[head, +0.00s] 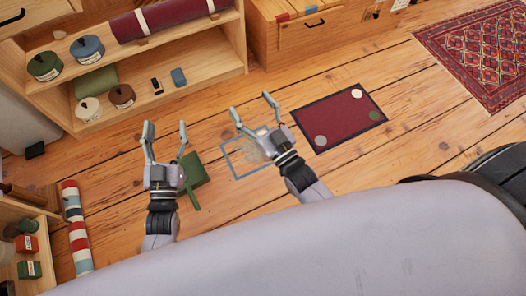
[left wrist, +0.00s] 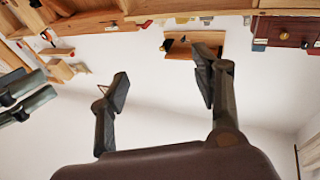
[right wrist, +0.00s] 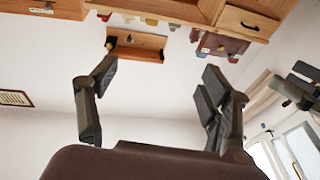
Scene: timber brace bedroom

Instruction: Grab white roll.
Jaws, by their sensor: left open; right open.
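The white roll (head: 88,110) sits on the lowest board of the wooden shelf at the upper left in the head view. My left gripper (head: 165,125) is open and empty, over the floor to the right of and lower than the white roll in the picture. I cannot make out the white roll in either wrist view.
A green roll (head: 45,67) and a blue roll (head: 87,48) stand on the board above. A small blue item (head: 179,77) lies right of the brown roll. A green box (head: 193,172) is beside my left gripper. A striped roll (head: 75,225) lies at left.

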